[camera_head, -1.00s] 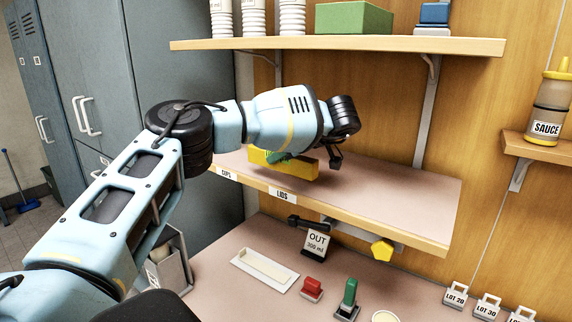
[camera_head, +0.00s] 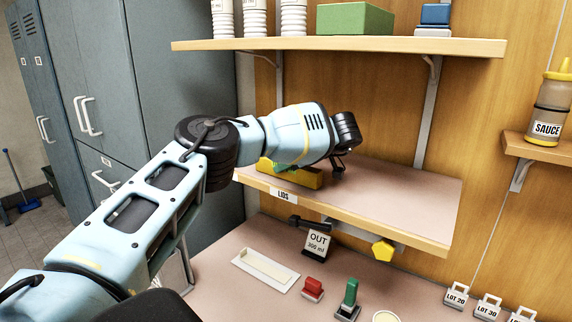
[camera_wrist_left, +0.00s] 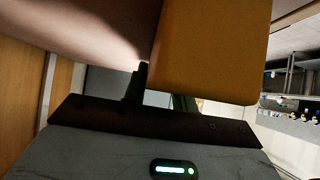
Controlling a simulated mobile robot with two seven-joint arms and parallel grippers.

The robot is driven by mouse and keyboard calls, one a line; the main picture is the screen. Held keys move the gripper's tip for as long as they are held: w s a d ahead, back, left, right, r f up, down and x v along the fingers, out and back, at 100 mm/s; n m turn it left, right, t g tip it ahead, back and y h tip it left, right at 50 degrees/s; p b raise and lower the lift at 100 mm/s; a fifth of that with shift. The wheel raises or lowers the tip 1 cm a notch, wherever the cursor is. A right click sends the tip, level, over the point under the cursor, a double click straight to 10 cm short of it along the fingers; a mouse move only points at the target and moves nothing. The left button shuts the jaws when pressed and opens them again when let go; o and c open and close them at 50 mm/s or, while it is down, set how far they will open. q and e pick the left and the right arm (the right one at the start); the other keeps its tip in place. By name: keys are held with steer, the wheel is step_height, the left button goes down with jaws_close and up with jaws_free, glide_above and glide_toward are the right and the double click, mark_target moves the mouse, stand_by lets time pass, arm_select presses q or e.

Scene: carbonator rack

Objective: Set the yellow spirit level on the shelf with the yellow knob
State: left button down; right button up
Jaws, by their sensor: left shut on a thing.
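The yellow spirit level (camera_head: 308,179) is at the left part of the middle shelf (camera_head: 405,200), low over its board; I cannot tell if it touches. A yellow knob (camera_head: 383,251) is under this shelf's front edge. My left gripper (camera_head: 338,166) is shut on the level, with my arm hiding part of both. In the left wrist view the level (camera_wrist_left: 210,50) fills the upper middle, in front of the gripper fingers (camera_wrist_left: 160,95). My right gripper is out of view.
The upper shelf (camera_head: 340,45) holds white stacks, a green box (camera_head: 354,18) and a blue item. The middle shelf's right part is clear. A sauce bottle (camera_head: 549,105) stands right.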

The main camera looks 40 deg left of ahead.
arm_select(q)
steer(key=c, duration=1.1)
jaws_free()
steer(key=shift+r, duration=0.1)
step_height(320, 180, up, 6)
glide_above(319, 171)
steer(key=shift+a+r+b, duration=0.2)
steer(key=shift+a+b, duration=0.2)
steer(key=shift+a, duration=0.05)
steer(key=shift+d+r, duration=0.4)
steer(key=shift+d, duration=0.05)
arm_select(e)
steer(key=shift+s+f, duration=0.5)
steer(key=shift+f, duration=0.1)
